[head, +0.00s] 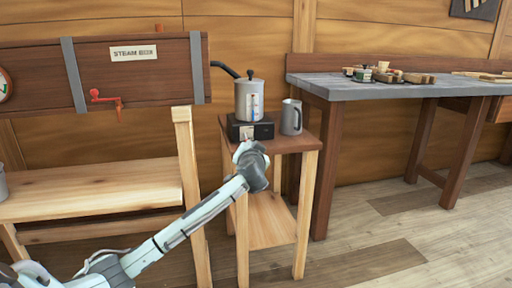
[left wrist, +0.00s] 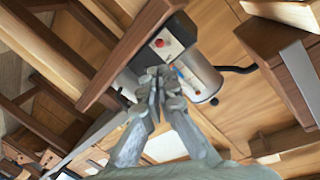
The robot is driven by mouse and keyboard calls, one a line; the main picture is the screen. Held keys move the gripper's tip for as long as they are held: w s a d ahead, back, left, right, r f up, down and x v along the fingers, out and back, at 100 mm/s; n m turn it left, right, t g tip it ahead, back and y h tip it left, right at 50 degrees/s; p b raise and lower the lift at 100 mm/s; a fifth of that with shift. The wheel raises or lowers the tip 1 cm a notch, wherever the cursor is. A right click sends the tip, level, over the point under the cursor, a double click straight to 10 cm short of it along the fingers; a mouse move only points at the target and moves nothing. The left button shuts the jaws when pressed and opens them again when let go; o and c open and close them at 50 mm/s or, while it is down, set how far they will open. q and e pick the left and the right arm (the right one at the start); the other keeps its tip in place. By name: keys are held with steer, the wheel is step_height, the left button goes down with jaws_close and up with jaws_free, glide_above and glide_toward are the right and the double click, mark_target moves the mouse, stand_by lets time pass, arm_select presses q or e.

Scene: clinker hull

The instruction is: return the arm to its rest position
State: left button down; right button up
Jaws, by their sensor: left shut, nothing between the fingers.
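My left arm (head: 190,220) reaches in from the lower left of the head view. My left gripper (head: 248,150) is at the front edge of the small wooden stand, just in front of a black box-like heater. In the left wrist view the fingers of my left gripper (left wrist: 158,82) are together, with nothing between them. They point towards the heater and overlap it in the picture; whether they touch it I cannot tell. My right gripper is in neither view.
A grey pot (head: 249,100) with a dark handle stands on the black heater (head: 250,129). A grey mug (head: 291,117) is to its right on the stand (head: 305,143). A wooden bench (head: 90,190) is at left, a grey-topped table (head: 345,92) at right. Floor is clear at lower right.

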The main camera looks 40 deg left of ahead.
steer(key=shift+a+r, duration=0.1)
